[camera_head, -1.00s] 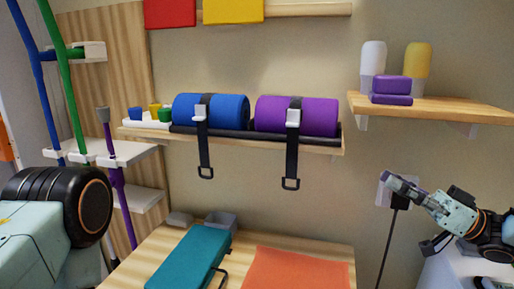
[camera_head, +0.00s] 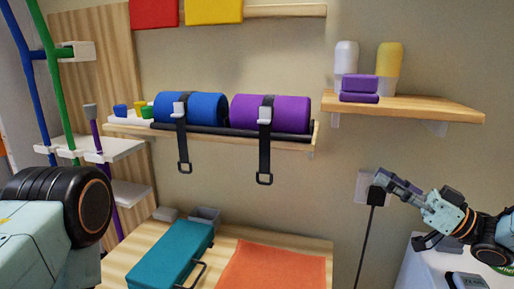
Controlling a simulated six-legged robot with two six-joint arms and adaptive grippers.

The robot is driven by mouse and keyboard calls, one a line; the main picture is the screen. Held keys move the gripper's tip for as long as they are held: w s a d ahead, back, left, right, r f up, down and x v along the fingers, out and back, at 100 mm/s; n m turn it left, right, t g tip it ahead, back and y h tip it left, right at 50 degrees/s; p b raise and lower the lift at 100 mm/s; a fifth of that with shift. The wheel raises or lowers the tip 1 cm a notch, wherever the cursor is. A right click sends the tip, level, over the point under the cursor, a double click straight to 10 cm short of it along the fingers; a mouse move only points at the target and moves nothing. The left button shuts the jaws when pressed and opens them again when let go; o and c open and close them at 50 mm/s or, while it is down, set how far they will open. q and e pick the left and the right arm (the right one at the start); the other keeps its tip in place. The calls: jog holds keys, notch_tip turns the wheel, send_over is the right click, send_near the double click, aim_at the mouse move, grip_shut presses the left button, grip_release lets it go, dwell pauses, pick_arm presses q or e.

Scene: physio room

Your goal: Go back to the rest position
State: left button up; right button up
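My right gripper (camera_head: 384,179) reaches in from the right edge, its fingers pointing left and up. It overlaps a white wall socket with a black plug in the picture; I cannot tell whether it touches them. Its fingers are small and seen from the side, so open or shut is unclear, and I see no object clearly held. On the left, a large black joint (camera_head: 80,205) and pale housing of my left arm fill the lower corner. My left gripper is out of the frame.
A wall shelf (camera_head: 315,140) holds blue and purple rolls with hanging straps. A right shelf (camera_head: 430,108) holds bottles and purple blocks. Below, a wooden table (camera_head: 228,243) bears a teal case (camera_head: 170,255) and an orange cloth (camera_head: 272,272). A black cord (camera_head: 366,235) hangs from the plug.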

jog(key=w+f+m+t+h+b, duration=0.1)
jog(key=w+f+m+t+h, duration=0.35)
jog(key=f+m+h, duration=0.4)
jog(key=s+a+f+m+g+h+b, duration=0.1)
jog(key=s+f+g+h, duration=0.25)
jog(key=f, duration=0.75)
jog(key=s+a+f+m+g+h+b, duration=0.1)
jog(key=s+a+f+g+h+b, duration=0.3)
jog(key=f, duration=0.7)
jog(key=s+f+g+h+b, duration=0.1)
jog(key=s+f+g, duration=0.1)
jog(key=s+f, duration=0.4)
jog(key=s+f+g+h+b, duration=0.1)
jog(key=s+f+g, duration=0.2)
jog(key=s, duration=1.4)
jog(key=s+f+g+b, duration=0.2)
jog(key=s+f+g, duration=0.1)
jog(key=s+f, duration=0.8)
jog(key=shift+s+d+h, duration=0.15)
jog(key=shift+d+h, duration=0.25)
